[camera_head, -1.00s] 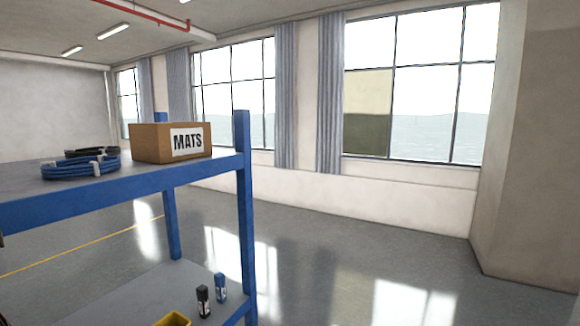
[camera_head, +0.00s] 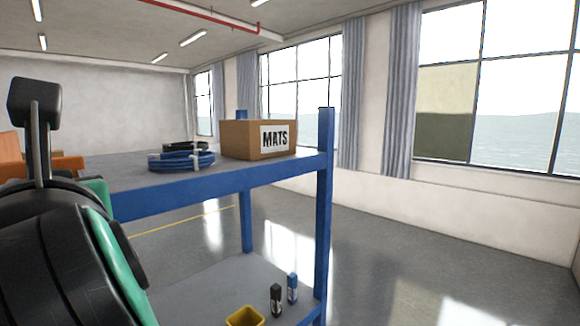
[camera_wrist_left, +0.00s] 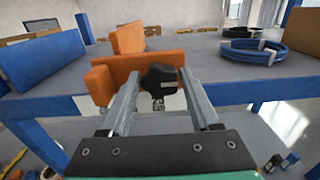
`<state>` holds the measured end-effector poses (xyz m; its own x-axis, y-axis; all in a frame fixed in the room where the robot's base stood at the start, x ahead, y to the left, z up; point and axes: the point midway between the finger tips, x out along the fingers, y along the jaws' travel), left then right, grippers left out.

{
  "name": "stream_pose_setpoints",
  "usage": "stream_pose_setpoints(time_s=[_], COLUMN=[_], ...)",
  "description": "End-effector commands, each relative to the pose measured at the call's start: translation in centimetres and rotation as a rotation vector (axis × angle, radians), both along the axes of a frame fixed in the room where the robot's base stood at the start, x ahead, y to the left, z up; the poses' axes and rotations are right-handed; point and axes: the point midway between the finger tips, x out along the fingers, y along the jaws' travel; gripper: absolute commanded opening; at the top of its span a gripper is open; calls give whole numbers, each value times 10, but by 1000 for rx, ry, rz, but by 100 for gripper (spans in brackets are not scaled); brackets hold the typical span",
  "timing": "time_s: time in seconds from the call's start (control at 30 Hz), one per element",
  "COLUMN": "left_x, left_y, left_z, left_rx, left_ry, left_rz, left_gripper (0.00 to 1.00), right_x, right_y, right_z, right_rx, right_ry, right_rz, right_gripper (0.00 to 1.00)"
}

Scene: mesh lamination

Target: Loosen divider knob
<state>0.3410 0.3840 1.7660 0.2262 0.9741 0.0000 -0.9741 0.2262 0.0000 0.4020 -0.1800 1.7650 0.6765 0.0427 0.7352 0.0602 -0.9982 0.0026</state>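In the left wrist view, a black lobed knob (camera_wrist_left: 160,79) sits at the front of an orange divider (camera_wrist_left: 105,82) at the shelf's front edge. My left gripper (camera_wrist_left: 160,75) is in front of it, its two grey fingers apart, one on each side of the knob. The fingertips are close to the knob; I cannot tell whether they touch it. In the head view, an orange divider part (camera_head: 55,165) shows at the left edge, partly covered by my left arm. The knob and left fingertips are hidden there. My right gripper is not seen.
The blue-framed shelf (camera_head: 215,192) carries coiled blue cable (camera_head: 182,161), a darker coil and a MATS box (camera_head: 245,138). A blue block (camera_wrist_left: 42,60) stands left of the divider. Two small bottles and a yellow bin (camera_head: 246,317) are on the lower shelf.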

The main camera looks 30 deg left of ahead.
Motion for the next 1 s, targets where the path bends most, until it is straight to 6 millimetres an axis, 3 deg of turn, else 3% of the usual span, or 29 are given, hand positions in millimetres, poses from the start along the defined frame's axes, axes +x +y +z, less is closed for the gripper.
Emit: stream_pose_setpoints(time_s=[0.03,0.33,0.67,1.0], left_x=[0,0,0,-1], left_y=[0,0,0,0], left_z=[0,0,0,0], left_rx=[0,0,-9,-55], left_ry=[0,0,-37,-239], left_rz=[0,0,0,0], left_gripper=[52,0,0,0], right_x=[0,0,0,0], right_y=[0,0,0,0], right_z=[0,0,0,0], right_rx=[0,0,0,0], right_ry=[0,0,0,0], right_rz=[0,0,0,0], right_gripper=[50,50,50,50])
